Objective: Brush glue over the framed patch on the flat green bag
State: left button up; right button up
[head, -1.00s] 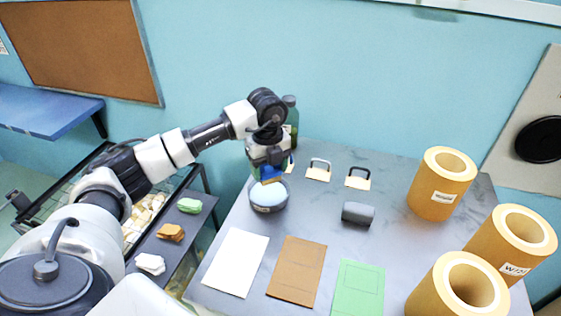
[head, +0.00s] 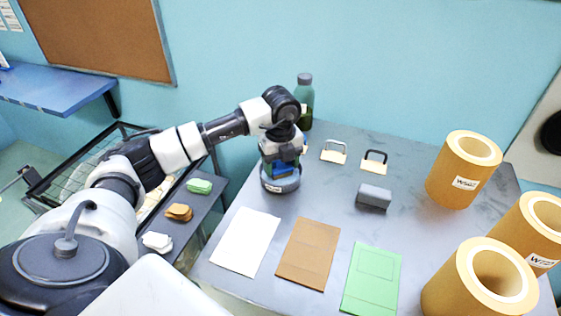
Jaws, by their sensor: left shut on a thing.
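The flat green bag (head: 370,296) lies on the grey table near its front, with a thin-lined framed patch (head: 376,264) on its upper part. No glue shows on it. A round dark pot (head: 281,187) with a small label stands left of the table's middle. My left gripper (head: 283,168) points down right over the pot. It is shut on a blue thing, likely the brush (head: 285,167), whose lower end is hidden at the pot. My right gripper is out of view.
A white flat bag (head: 245,241) and a brown one (head: 307,253) lie left of the green bag. A grey block (head: 374,196), two wire-handled pieces and a green bottle (head: 305,98) stand behind. Large kraft rolls (head: 464,170) crowd the right side.

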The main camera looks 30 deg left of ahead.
pick_arm(q)
jog(key=shift+f+b, duration=0.4)
jog(key=shift+f, duration=0.2)
dwell(1.6)
jog(key=shift+r+p, duration=2.4)
jog(key=shift+r, duration=1.2)
jog(key=shift+d+f, duration=0.1)
